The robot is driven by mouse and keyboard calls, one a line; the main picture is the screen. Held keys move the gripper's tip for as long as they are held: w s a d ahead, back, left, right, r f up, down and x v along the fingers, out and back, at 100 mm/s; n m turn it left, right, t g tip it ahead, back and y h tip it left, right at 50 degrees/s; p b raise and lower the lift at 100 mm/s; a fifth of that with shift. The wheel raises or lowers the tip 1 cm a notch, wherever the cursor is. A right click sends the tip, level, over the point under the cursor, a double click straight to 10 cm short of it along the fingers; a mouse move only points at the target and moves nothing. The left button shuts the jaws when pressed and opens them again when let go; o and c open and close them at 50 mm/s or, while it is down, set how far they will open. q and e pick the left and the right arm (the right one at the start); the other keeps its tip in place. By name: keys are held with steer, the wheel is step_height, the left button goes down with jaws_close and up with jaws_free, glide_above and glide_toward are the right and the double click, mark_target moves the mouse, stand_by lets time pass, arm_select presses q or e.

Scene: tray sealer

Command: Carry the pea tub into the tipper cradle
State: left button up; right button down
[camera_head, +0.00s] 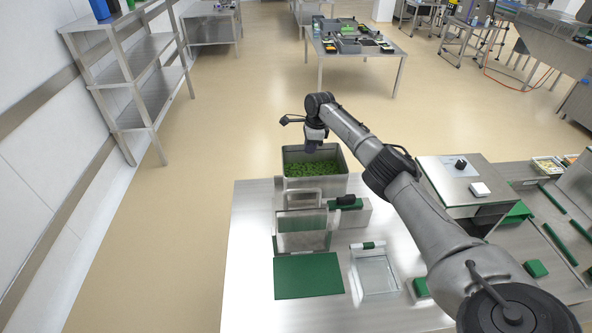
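The pea tub (333,184) is a grey metal box of green peas, upright at the far edge of the steel table. My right gripper (310,149) points down over the tub's far left part, close above the peas or at the far wall. Its fingers are small and dark, and I cannot tell whether they are open or touch the tub. A metal frame with an upright loop (302,242) stands just in front of the tub and looks like the tipper cradle. My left gripper is out of view.
A green mat (308,276) and a clear shallow tray (376,275) lie in front of the frame. A box with a green-and-black handle (346,203) stands beside it. A steel machine (462,184) stands right of my arm. The table's left strip is bare.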

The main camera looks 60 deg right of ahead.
mark_target(296, 171)
steer(key=a, duration=0.1)
steer(key=w+a+f, duration=0.2)
steer(key=shift+a+f, duration=0.1)
steer(key=shift+a, duration=0.2)
steer(key=shift+w+a+f, duration=0.25)
steer(key=shift+a+f, duration=0.15)
steer(key=shift+a, duration=0.1)
steer(key=shift+f, duration=2.05)
steer(key=c, duration=1.3)
jaws_free()
